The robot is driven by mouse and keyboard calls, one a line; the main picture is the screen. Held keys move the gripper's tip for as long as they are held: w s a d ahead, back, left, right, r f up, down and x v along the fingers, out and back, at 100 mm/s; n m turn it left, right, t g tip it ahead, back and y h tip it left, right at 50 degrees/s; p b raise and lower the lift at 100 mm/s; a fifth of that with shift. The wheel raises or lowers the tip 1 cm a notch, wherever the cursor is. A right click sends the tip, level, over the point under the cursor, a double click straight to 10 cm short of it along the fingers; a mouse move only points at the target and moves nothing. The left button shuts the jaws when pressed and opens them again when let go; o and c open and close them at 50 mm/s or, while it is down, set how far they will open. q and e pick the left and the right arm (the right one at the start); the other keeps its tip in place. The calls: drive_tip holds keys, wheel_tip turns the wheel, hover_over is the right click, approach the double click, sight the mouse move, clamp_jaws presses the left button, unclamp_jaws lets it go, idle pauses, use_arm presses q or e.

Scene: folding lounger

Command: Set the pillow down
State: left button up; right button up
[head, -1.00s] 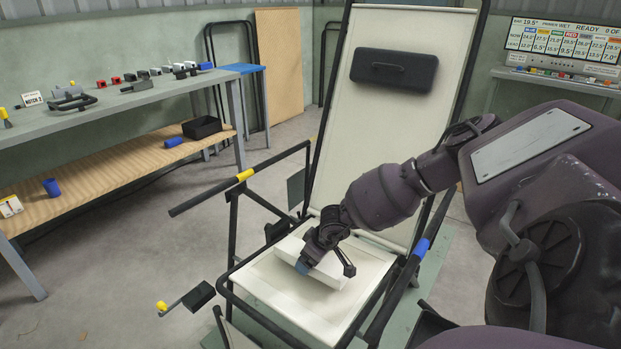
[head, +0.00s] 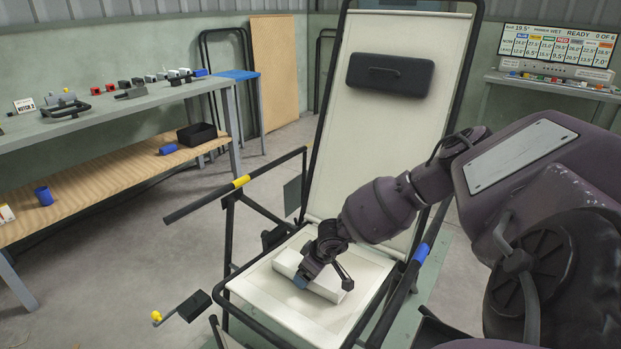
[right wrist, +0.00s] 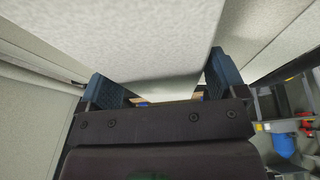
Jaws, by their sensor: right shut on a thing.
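The pillow (head: 326,291) is a pale, block-shaped piece in the head view, low over the lounger's cream seat (head: 275,300). My right gripper (head: 323,281) is shut on it from above and hides its middle. In the right wrist view the pillow (right wrist: 150,40) fills the space between the two blue-tipped fingers (right wrist: 163,82). I cannot tell whether its underside touches the seat. The cream backrest (head: 385,135) rises behind, with a dark pad with a handle (head: 390,74) on its upper part. My left gripper is not in view.
Black armrest bars flank the seat, one with a yellow band (head: 240,182), one with a blue band (head: 421,252). A crank with a yellow knob (head: 157,316) sticks out front left. A workbench (head: 150,100) with small parts stands at left. The floor between is clear.

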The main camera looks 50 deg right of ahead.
drive_tip(key=shift+f, duration=0.15)
drive_tip(key=o, duration=0.8)
drive_tip(key=shift+c, duration=0.2)
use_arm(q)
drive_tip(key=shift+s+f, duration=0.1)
use_arm(e)
drive_tip(key=v, duration=0.2)
drive_tip(key=p+v, duration=0.1)
drive_tip(key=v, duration=0.1)
drive_tip(key=shift+w+r, duration=0.2)
drive_tip(key=shift+r, duration=0.05)
drive_tip(key=p+v, duration=0.1)
drive_tip(key=v, duration=0.4)
drive_tip(key=shift+s+r+p, duration=0.1)
drive_tip(key=shift+s+p, duration=0.1)
drive_tip(key=shift+p, duration=0.15)
drive_tip(key=shift+s+r, duration=0.25)
drive_tip(key=shift+r, duration=0.25)
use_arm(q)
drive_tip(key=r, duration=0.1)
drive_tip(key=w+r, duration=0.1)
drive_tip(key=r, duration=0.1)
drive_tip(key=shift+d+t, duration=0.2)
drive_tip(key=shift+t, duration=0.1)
use_arm(e)
drive_tip(key=shift+s, duration=0.1)
